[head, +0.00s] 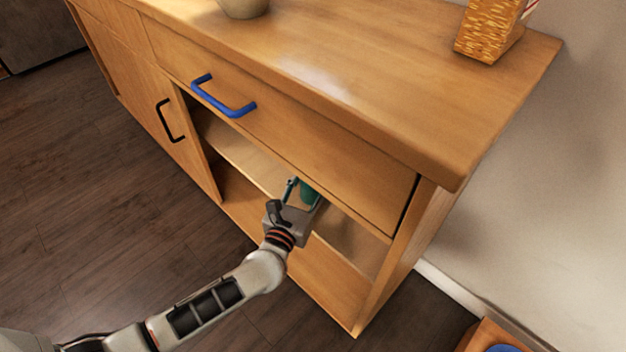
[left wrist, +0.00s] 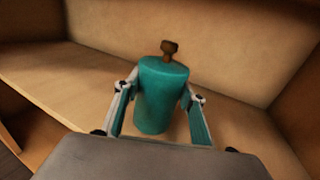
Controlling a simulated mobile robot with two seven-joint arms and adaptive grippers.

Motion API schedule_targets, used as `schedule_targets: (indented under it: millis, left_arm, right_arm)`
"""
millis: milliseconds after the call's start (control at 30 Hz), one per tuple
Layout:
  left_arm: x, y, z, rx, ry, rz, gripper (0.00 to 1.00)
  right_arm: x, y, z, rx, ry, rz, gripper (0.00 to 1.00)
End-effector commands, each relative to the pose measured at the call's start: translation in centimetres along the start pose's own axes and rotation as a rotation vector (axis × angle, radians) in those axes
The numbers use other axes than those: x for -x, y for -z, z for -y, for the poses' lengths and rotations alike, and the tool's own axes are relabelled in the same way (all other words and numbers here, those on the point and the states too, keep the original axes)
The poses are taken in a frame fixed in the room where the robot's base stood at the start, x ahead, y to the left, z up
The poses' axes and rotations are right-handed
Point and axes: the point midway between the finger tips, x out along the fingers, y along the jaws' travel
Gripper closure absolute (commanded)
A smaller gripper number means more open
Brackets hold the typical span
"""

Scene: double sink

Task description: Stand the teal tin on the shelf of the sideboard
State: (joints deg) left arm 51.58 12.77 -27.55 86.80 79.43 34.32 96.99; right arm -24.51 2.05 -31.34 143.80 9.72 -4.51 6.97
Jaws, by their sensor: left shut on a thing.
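The teal tin (left wrist: 160,98) is a cylinder with a brown knob on its lid, upright between the fingers of my left gripper (left wrist: 160,112) in the left wrist view. The gripper is shut on it. In the head view the tin (head: 308,194) shows only in part, at the opening of the sideboard (head: 390,110), with my left gripper (head: 296,196) around it. The shelf (head: 243,154) is a wooden board inside the open bay; in the left wrist view the shelf (left wrist: 60,85) spreads around the tin. I cannot tell whether the tin's base touches it. My right gripper is not in view.
A drawer with a blue handle (head: 222,97) sits above the open bay. A cabinet door with a black handle (head: 170,121) is to the left. A patterned box (head: 487,30) and a pale pot (head: 243,7) stand on top. The shelf is clear left of the tin.

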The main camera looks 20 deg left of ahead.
Motion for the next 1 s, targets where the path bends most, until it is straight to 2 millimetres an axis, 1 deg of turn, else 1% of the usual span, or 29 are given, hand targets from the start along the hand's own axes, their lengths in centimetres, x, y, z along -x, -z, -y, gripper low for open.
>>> schedule_targets:
  millis: [133,300,333,367,400,667,800,867,1000]
  left_arm:
    - [-0.1,-0.4,0.0,0.001,0.000,0.004,0.87]
    - [-0.1,0.0,0.0,0.002,-0.001,0.003,0.87]
    - [-0.1,0.0,0.0,0.002,-0.001,0.003,0.52]
    - [-0.1,0.0,0.0,0.002,-0.001,0.003,0.45]
    - [-0.1,0.0,0.0,0.002,-0.001,0.003,0.43]
    - [-0.1,0.1,0.0,0.001,-0.001,0.002,0.43]
    - [0.0,-0.3,0.0,0.000,0.000,0.003,0.43]
    - [0.7,-0.3,0.0,0.000,0.000,0.003,0.43]
    - [2.9,-0.5,0.1,0.001,0.001,0.004,0.43]
  right_arm:
    - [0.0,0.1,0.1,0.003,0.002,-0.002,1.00]
    - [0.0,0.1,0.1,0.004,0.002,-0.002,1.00]
    - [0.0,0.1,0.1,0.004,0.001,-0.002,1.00]
    - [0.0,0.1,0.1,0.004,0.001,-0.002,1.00]
    - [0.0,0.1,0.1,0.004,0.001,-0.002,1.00]
    - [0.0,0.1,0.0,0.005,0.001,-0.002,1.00]
    - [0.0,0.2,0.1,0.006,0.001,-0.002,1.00]
    - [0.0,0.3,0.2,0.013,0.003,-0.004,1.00]
    - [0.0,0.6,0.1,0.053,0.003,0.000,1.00]
